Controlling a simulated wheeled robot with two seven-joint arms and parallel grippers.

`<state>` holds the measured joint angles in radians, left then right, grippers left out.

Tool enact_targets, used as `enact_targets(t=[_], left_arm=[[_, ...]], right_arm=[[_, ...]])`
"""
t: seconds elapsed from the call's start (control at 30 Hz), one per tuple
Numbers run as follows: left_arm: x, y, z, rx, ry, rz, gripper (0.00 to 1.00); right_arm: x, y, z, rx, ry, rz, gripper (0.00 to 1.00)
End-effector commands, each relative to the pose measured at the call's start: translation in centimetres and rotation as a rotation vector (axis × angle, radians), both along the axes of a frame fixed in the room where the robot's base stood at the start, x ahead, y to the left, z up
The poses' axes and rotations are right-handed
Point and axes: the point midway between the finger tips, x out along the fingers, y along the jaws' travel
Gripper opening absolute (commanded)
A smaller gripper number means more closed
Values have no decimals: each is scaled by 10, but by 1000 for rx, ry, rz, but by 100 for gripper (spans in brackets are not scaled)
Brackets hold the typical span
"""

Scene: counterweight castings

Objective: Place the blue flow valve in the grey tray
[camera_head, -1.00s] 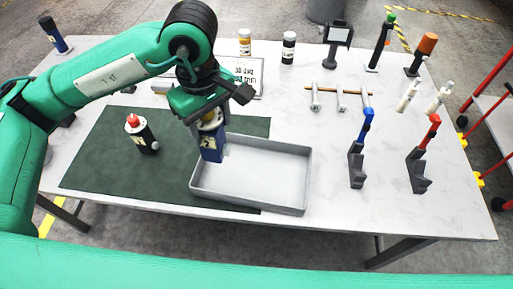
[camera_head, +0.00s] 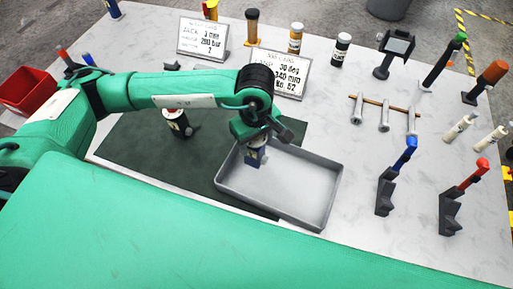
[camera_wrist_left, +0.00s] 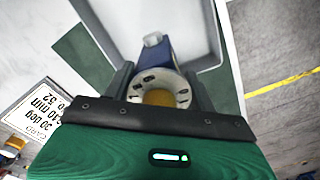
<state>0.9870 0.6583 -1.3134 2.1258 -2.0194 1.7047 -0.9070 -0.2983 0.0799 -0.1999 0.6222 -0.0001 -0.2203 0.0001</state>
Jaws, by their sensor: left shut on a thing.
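The blue flow valve (camera_head: 255,157) has a dark blue body and a pale ringed top with a yellow centre. It also shows in the left wrist view (camera_wrist_left: 158,52), between the jaws. My left gripper (camera_head: 256,142) points down and is shut on it, near the back left corner of the grey tray (camera_head: 326,197). The valve's lower end appears over the tray's inside; I cannot tell whether it touches the floor. The visible part of the tray is empty otherwise. My right gripper is not in view.
A dark green mat (camera_head: 150,150) lies under the tray's left part, with a black, red-topped container (camera_head: 176,122) on it. Sign cards (camera_head: 277,74) stand behind. Blue-handled (camera_head: 386,190) and red-handled (camera_head: 453,208) tools stand at the right.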

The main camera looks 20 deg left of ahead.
Motion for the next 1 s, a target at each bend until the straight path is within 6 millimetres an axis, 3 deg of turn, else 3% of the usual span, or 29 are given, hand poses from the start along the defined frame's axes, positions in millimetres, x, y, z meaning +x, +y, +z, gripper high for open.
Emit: enact_targets(t=[0.37, 0.6, 0.97, 1.0], left_arm=[[0, 0, -31, -1, 1, 0, 0], [0, -1, -62, -2, -1, 0, 0], [1, -1, -66, -2, -2, -1, 0], [0, 0, -66, -1, -2, -1, 63]], right_arm=[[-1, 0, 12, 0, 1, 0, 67], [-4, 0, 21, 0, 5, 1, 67], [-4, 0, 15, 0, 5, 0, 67], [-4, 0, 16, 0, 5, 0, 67]])
